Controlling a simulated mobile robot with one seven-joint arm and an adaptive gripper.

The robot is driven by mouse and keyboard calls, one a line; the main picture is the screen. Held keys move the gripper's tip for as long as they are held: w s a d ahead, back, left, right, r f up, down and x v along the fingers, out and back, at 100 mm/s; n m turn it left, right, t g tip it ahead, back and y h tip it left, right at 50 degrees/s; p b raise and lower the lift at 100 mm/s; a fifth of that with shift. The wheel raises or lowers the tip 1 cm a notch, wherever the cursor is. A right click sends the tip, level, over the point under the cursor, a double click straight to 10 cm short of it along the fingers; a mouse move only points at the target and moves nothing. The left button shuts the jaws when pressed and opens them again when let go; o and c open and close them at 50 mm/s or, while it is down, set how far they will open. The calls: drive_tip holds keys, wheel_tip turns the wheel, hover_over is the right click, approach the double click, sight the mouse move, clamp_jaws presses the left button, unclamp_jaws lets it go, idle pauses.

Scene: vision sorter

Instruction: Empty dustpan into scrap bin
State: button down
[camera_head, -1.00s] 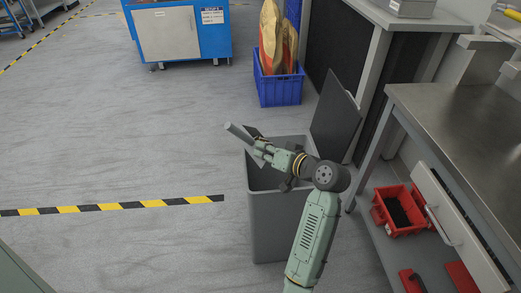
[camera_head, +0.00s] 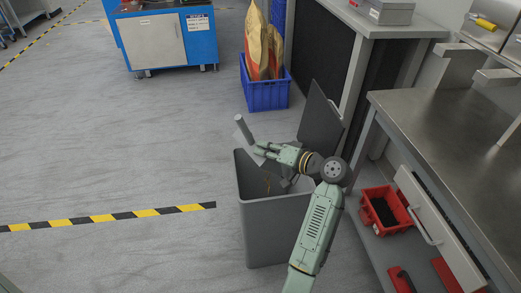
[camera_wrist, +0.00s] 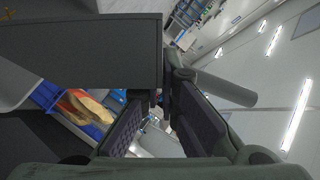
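My gripper (camera_head: 264,149) is shut on the grey dustpan by the root of its handle (camera_head: 243,128). The handle points up and slightly left. In the wrist view the dustpan's dark flat pan (camera_wrist: 85,50) fills the upper left and its round handle (camera_wrist: 225,88) sticks out right. The pan is steeply tilted, with its body below the handle. It is above the mouth of the grey scrap bin (camera_head: 275,230). The bin's lid (camera_head: 320,117) stands open behind. A few thin brownish bits show inside the bin mouth; my arm hides part of it.
A blue crate (camera_head: 266,96) with paper bags stands behind the bin. A steel workbench (camera_head: 450,125) with a red bin (camera_head: 384,212) on its lower shelf is at right. A blue cabinet (camera_head: 165,40) stands at the back. The floor at left is clear.

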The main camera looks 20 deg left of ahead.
drive_tip(key=r+n+t+h+b, duration=0.1)
drive_tip(key=n+b, duration=0.1)
drive_tip(key=w+d+r+n+t+h+b, duration=0.1)
drive_tip(key=n+b, duration=0.1)
drive_tip(key=n, duration=0.1)
drive_tip(key=w+r+n+t+h+b, duration=0.1)
drive_tip(key=n+b, duration=0.1)
drive_tip(key=shift+w+d+r+n+b, duration=0.1)
drive_tip(key=shift+d+r+n+b, duration=0.1)
drive_tip(key=shift+r+n+b, duration=0.15)
